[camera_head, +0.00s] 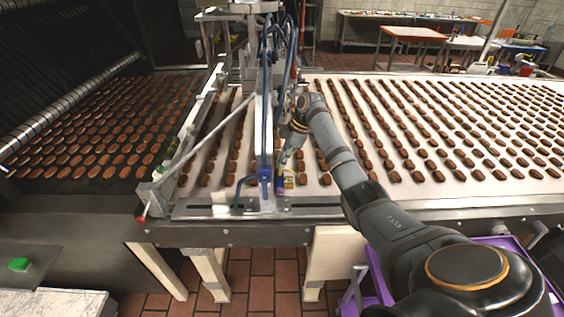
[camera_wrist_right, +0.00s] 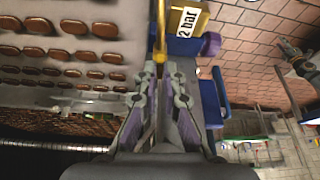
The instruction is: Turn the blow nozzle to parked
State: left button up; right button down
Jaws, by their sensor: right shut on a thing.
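The blow nozzle shows in the right wrist view as a thin brass-coloured rod (camera_wrist_right: 160,32) running up from between my fingertips. My right gripper (camera_wrist_right: 161,70) is shut on it. A yellow block with a "2 bar" label (camera_wrist_right: 188,20), a blue block (camera_wrist_right: 183,46) and a purple knob (camera_wrist_right: 210,44) sit just beside the rod. In the head view my right gripper (camera_head: 283,160) reaches down beside the blue upright (camera_head: 265,150) at the belt's front edge; the nozzle is too small to make out there. My left gripper is not in view.
A pale conveyor belt (camera_head: 420,190) carries rows of brown biscuits, with a dark belt (camera_head: 60,185) of more biscuits at left. Blue hoses (camera_head: 262,75) hang by the upright. A purple crate (camera_head: 380,290) stands below my right arm.

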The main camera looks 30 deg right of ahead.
jog(key=n, duration=0.1)
jog(key=n+b, duration=0.1)
jog(key=shift+w+n+g, duration=0.2)
jog(key=shift+n+g, duration=0.2)
jog(key=shift+w+n+g+b, duration=0.1)
jog(key=shift+n+g+b, duration=0.5)
jog(key=shift+n+b, duration=0.75)
jog(key=shift+r+n, duration=0.1)
jog(key=shift+n, duration=0.25)
jog(key=c, duration=1.8)
grip_release()
jog(key=shift+o, duration=0.2)
jog(key=v, duration=0.7)
jog(key=shift+d+r, duration=0.2)
jog(key=shift+w, duration=0.1)
